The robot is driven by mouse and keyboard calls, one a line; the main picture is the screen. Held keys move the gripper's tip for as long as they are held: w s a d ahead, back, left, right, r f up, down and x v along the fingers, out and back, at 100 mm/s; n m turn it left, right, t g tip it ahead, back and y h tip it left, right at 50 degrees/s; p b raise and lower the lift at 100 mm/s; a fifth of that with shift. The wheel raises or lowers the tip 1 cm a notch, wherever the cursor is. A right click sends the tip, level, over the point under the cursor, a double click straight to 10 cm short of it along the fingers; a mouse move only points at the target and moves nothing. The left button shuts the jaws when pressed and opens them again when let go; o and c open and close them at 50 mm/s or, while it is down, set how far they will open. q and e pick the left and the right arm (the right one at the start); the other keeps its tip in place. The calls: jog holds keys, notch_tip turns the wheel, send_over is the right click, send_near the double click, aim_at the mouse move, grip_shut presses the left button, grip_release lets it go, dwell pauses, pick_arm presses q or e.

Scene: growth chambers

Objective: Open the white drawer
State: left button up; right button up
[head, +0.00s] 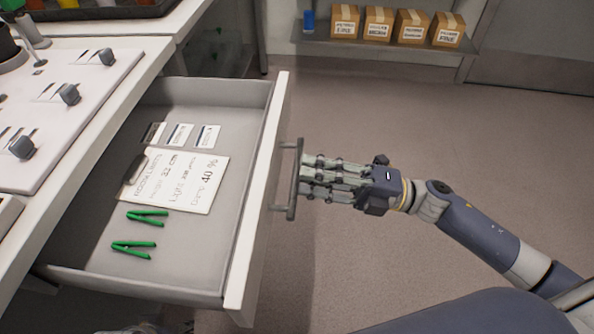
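The white drawer (262,190) stands pulled well out from under the counter, with its grey inside in view. Its grey bar handle (293,190) is on the front panel. My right gripper (304,177) is at the handle, coming from the right. Its pale fingers point left, and their tips are at or just beside the bar. I cannot tell whether they touch or close on it. My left gripper is not in view.
The drawer holds a clipboard (185,178), small cards (180,135) and two green tweezers (147,216) (133,248). The counter (110,110) with knobs is at left. Boxes (378,24) sit on a low shelf behind. The floor right of the drawer is clear.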

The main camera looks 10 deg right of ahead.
jog(key=v, duration=0.8)
jog(key=shift+d, duration=0.1)
